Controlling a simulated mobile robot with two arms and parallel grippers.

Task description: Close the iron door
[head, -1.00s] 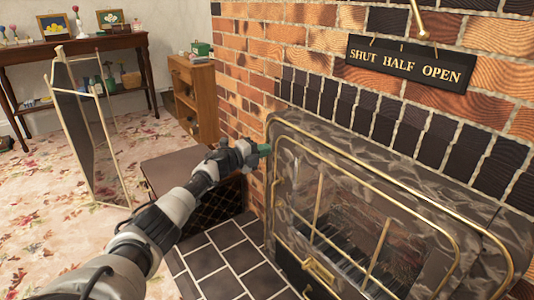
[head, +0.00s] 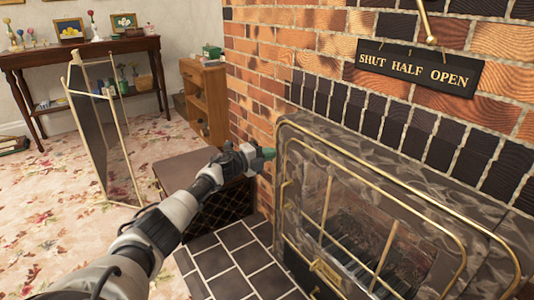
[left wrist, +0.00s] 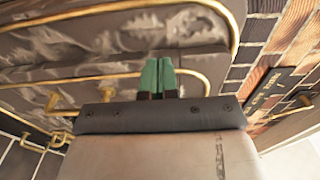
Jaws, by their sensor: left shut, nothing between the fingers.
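The iron door (head: 300,205) is in the fireplace front at the right of the head view. It has brass trim, thin brass bars and a brass handle (head: 326,270) low on its left side. I cannot tell how far open it stands. My left gripper (head: 267,153), with green fingertips, is at the upper left corner of the fireplace front. In the left wrist view its fingertips (left wrist: 157,76) are together and empty, over the grey marbled metal and brass rails. I cannot tell whether they touch it. My right gripper is out of view.
A sign reading "SHUT HALF OPEN" (head: 420,67) hangs on the brick wall (head: 300,60). A dark box with a mesh side (head: 178,172) stands left of the fireplace on the tiled hearth (head: 228,262). A folding screen (head: 98,140) stands on the carpet. A wooden cabinet (head: 206,98) is behind.

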